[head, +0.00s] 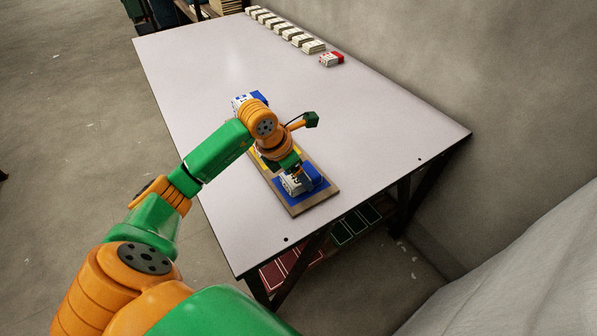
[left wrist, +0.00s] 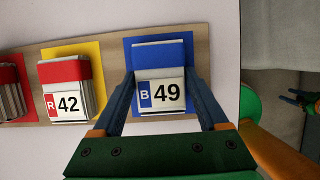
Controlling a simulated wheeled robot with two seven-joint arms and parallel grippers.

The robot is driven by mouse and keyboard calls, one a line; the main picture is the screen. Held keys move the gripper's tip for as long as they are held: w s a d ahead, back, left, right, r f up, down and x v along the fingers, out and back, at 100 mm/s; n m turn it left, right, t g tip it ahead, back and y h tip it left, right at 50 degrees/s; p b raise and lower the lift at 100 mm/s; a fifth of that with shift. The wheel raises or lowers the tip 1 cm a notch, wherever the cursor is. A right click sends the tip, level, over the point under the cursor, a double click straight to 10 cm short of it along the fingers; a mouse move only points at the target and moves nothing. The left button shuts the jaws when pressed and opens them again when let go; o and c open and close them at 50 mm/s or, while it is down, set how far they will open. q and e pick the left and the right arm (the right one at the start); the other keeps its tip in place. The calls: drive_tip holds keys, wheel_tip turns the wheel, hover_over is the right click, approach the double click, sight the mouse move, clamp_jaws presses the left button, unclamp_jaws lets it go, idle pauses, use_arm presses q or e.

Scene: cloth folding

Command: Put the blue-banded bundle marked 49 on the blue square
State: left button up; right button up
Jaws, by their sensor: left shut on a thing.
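The blue-banded bundle marked 49 (left wrist: 160,83) lies over the blue square (left wrist: 128,52) of a wooden board, with blue showing around its edges. My left gripper (left wrist: 167,90) is shut on it, one finger at each side. In the head view the bundle (head: 297,184) sits under my left gripper (head: 296,174), on or just above the blue square (head: 316,173); I cannot tell if it touches. Dark blue fingers at the right edge of the left wrist view look like my right gripper (left wrist: 303,101); their opening is unclear.
A red-banded bundle marked 42 (left wrist: 66,88) is on the yellow square (left wrist: 93,50), with another red-banded bundle (left wrist: 10,102) beyond it. A blue-and-white bundle (head: 243,103) lies past the board. Several bundles (head: 290,33) line the table's far edge. The table's right side is clear.

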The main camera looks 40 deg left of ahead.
use_arm(q)
drive_tip(key=shift+f, duration=0.25)
drive_tip(key=o, duration=1.3)
drive_tip(key=shift+r, duration=0.25)
drive_tip(key=p+v, duration=0.1)
drive_tip(key=v, duration=1.1)
drive_tip(key=shift+s+a, duration=0.1)
